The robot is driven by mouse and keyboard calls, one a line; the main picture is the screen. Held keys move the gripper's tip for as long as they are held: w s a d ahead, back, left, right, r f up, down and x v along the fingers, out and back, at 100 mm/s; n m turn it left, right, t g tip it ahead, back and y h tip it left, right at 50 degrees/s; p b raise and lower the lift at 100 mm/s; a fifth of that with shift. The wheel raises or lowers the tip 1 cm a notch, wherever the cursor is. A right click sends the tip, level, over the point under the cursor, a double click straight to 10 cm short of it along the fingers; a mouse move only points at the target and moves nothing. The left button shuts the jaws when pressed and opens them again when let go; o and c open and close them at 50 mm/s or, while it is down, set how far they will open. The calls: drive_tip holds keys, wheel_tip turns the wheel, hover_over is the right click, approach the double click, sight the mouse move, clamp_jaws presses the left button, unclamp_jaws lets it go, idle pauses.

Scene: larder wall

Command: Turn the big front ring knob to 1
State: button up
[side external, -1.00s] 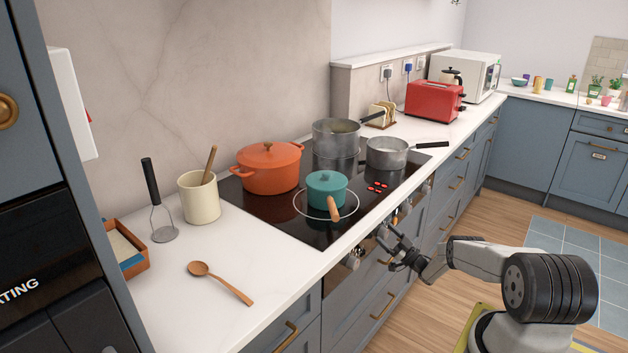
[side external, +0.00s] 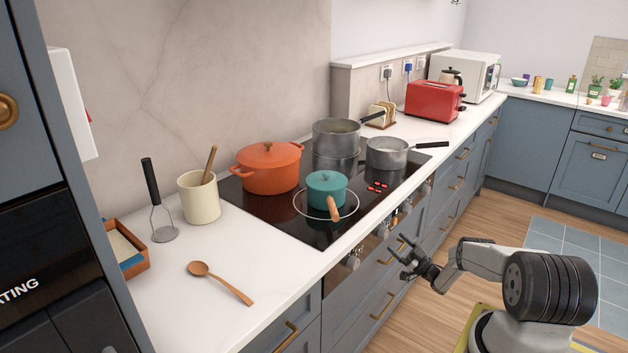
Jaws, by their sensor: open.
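A row of silver control knobs runs along the front panel below the hob. The nearest knob (side external: 352,263) shows clearly at the left end. Another knob (side external: 382,232) and more beyond it sit further along, small and partly bunched in the view. I cannot read any markings on them. My gripper (side external: 403,252) is open and empty. It is in front of the panel, to the right of the nearest knob, and looks apart from the knobs. The hob (side external: 290,222) has a ring marked by a white circle at the front, with a small teal pan (side external: 327,188) on it.
An orange pot (side external: 268,168), a tall steel pot (side external: 336,137) and a steel saucepan (side external: 387,152) stand on the hob. The teal pan's wooden handle (side external: 334,210) points toward the front edge. Drawer handles (side external: 383,306) stick out below the panel. The floor around my arm is clear.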

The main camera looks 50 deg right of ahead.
wheel_tip(320, 180, up, 6)
drive_tip(key=shift+r, duration=0.15)
idle(0.7)
idle(0.4)
